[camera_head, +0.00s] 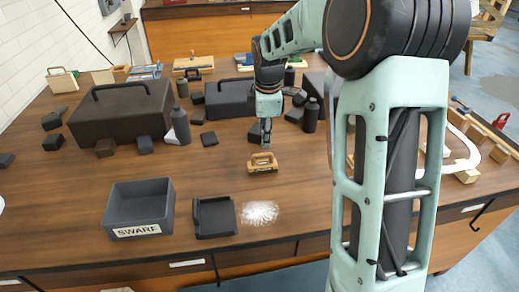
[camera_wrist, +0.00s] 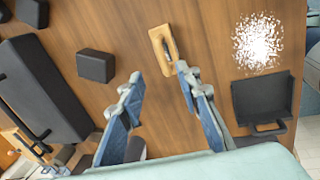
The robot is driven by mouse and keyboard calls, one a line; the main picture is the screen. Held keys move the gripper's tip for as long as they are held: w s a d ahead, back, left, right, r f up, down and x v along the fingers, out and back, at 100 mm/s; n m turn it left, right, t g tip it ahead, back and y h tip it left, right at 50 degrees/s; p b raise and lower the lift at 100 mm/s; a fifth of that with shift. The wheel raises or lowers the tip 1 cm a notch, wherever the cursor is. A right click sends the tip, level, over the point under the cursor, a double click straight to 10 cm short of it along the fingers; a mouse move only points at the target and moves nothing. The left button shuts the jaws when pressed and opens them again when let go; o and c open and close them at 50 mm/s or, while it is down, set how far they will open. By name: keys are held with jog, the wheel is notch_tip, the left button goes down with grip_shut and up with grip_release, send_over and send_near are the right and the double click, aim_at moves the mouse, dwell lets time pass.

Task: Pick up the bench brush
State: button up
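A light wooden block with an arched handle on top, which looks like the bench brush (camera_head: 263,163), lies on the brown table below my gripper. It also shows in the wrist view (camera_wrist: 157,40), at the top middle, beyond my fingertips. No bristles can be made out. My gripper (camera_head: 266,138) points down above and just behind it in the head view. In the wrist view my gripper (camera_wrist: 158,75) is open, with nothing between its blue-grey fingers. I see no contact with the brush.
A grey bin marked SWARF (camera_head: 138,205), a black dustpan-like tray (camera_head: 214,217) and a white pile of shavings (camera_head: 260,212) lie at the front. Black cases (camera_head: 118,115) and bottles (camera_head: 181,127) stand behind to the left. The wood around the brush is clear.

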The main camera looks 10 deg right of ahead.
aim_at(262, 154)
jog(key=shift+n, duration=0.5)
jog(key=x, duration=0.5)
jog(key=shift+w+f+p, duration=0.15)
jog(key=shift+w+p, duration=0.15)
jog(key=shift+w, duration=0.05)
jog(key=shift+s+a+p+x, duration=0.1)
jog(key=shift+s+p+x, duration=0.05)
jog(key=shift+x, duration=0.75)
jog(key=shift+s+a+p+x, duration=0.1)
jog(key=shift+s+p+x, duration=0.05)
jog(key=shift+x, duration=0.75)
jog(key=shift+s+a+p+x, duration=0.1)
jog(key=shift+s+p+x, duration=0.05)
jog(key=shift+x, duration=0.8)
jog(key=shift+f, duration=0.1)
jog(key=shift+c, duration=0.3)
grip_shut()
